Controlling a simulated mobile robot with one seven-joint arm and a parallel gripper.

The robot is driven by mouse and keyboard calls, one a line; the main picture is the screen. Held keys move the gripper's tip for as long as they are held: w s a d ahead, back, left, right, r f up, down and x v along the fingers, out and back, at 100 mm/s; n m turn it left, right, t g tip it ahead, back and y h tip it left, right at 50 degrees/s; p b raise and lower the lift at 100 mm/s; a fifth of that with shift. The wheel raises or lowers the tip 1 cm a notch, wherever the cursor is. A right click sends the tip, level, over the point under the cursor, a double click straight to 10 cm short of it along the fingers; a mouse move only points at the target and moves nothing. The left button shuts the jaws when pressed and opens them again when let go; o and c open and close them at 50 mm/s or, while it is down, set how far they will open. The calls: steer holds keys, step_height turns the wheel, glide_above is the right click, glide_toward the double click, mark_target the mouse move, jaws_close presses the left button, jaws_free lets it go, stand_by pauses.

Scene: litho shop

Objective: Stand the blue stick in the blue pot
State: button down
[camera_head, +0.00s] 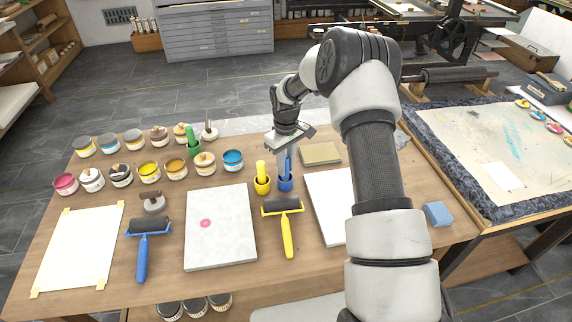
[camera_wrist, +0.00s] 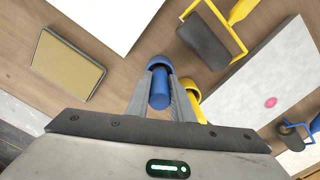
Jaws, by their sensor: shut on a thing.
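The blue stick (camera_head: 289,166) is upright between the fingers of my gripper (camera_head: 285,158), which is shut on it. In the wrist view the stick (camera_wrist: 159,92) sits between the two grey fingertips (camera_wrist: 160,85). The blue pot (camera_head: 285,185) is directly below, and its rim (camera_wrist: 158,62) shows just past the stick in the wrist view. The stick's lower end is lined up with the pot's mouth; I cannot tell how deep it is inside. The pot stands upright on the table.
A yellow pot (camera_head: 262,185) with a yellow stick stands close to the left of the blue pot. A yellow-handled roller (camera_head: 287,230) lies in front. A tan block (camera_head: 320,153) lies behind to the right, and a white sheet (camera_head: 327,205) lies to the right. Several ink jars stand left.

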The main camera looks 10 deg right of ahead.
steer(key=c, duration=1.5)
jaws_free()
steer(key=shift+r, duration=0.1)
step_height(320, 180, up, 17)
steer(key=shift+r+p, duration=0.15)
steer(key=shift+p, duration=0.15)
steer(key=s+r+m+t+h+p, duration=0.1)
steer(key=s+r+m+t+p, duration=0.25)
steer(key=s+r, duration=1.5)
steer(key=s+r+m+p, duration=0.1)
steer(key=s, duration=0.4)
steer(key=s+r+t+p, duration=0.1)
steer(key=s, duration=0.4)
steer(key=s+r+m+t+y+p, duration=0.1)
steer(key=s, duration=0.5)
steer(key=shift+s+a+r+m, duration=0.1)
steer(key=shift+r+m, duration=0.25)
